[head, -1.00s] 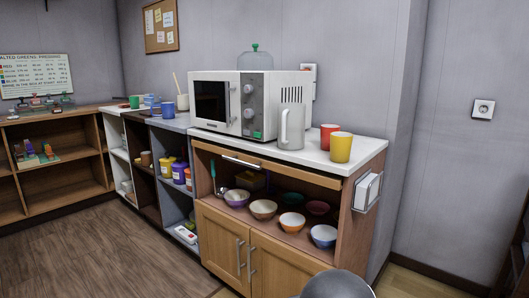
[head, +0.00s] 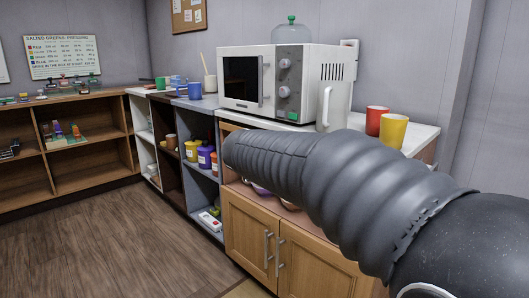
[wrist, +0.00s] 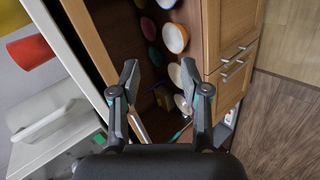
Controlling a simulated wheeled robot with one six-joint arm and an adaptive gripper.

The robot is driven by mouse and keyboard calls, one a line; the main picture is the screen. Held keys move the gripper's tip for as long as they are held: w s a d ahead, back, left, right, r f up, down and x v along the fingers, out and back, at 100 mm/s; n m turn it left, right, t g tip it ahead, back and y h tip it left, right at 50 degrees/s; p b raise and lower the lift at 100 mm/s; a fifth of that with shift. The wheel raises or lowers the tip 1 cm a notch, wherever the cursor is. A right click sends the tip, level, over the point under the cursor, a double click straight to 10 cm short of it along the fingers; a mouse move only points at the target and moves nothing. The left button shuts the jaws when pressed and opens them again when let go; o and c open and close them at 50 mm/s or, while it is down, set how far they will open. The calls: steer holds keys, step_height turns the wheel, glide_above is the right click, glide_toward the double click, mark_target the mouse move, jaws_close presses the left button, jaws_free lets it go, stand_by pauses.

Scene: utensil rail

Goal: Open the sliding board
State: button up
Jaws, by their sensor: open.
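The sliding board is the thin wooden board (head: 229,126) just under the white countertop of the wooden cabinet. In the head view only its left end shows; my grey arm covers the rest and its pale bar handle. I cannot tell whether a finger touches the board. My gripper is hidden in the head view.
The countertop holds a microwave (head: 265,82), a grey jug (head: 333,105), a red cup (head: 376,120) and a yellow cup (head: 393,131). Several bowls, one orange (wrist: 175,38), stand on the shelf below the board. Closed cabinet doors (head: 250,235) are underneath. Wood floor at left is clear.

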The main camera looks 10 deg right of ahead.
steer(key=w+a+r+n+t+h+b, duration=0.1)
steer(key=w+a+t+h, duration=0.2)
steer(key=w+a, duration=0.5)
steer(key=w+a+r+n+t+h+b, duration=0.1)
steer(key=w+a+t+h, duration=0.15)
steer(key=w+a, duration=0.6)
steer(key=shift+g, duration=0.25)
steer(key=x, duration=1.6)
steer(key=shift+w+d, duration=0.15)
steer(key=shift+d, duration=0.15)
jaws_close()
